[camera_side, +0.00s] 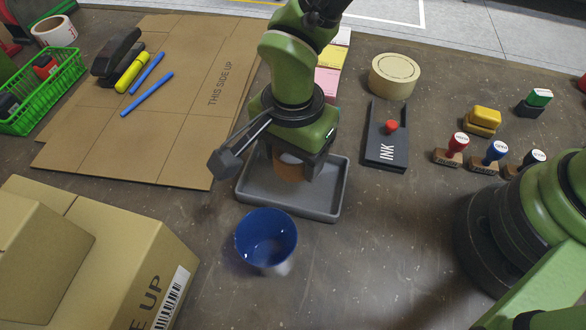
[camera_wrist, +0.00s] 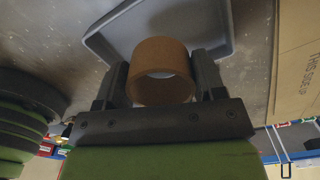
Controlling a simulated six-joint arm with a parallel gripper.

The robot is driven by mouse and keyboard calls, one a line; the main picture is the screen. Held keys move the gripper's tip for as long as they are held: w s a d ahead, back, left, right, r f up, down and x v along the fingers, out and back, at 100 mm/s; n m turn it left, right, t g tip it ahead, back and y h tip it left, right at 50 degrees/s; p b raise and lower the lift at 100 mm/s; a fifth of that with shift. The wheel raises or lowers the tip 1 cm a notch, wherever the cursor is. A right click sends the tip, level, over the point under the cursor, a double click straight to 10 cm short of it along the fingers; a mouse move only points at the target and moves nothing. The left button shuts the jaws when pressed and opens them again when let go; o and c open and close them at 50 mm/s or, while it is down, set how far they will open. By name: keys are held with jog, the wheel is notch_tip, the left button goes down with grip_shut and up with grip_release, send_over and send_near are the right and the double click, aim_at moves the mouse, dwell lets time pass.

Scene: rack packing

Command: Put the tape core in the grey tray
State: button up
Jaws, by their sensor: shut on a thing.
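The tape core is a short brown cardboard ring. In the side view the tape core (camera_side: 289,168) shows below my gripper (camera_side: 291,160), partly hidden by it. In the wrist view the tape core (camera_wrist: 160,55) sits between the two fingers of my gripper (camera_wrist: 162,75), which is shut on it. The grey tray (camera_side: 336,190) is a shallow rectangular tray on the table under my gripper. It also shows in the wrist view (camera_wrist: 106,43), behind the tape core. The core appears over the tray; I cannot tell whether it touches the tray floor.
A blue cup (camera_side: 266,238) stands just in front of the tray. An ink pad (camera_side: 386,148) lies to its right, with several stamps (camera_side: 454,150) beyond. A flat cardboard sheet (camera_side: 190,120) lies left, and boxes (camera_side: 120,262) stand front left.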

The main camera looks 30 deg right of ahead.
aim_at(292, 184)
jog(key=shift+f, duration=2.5)
jog(key=shift+f, duration=0.1)
jog(key=o, duration=0.9)
notch_tip(292, 184, up, 12)
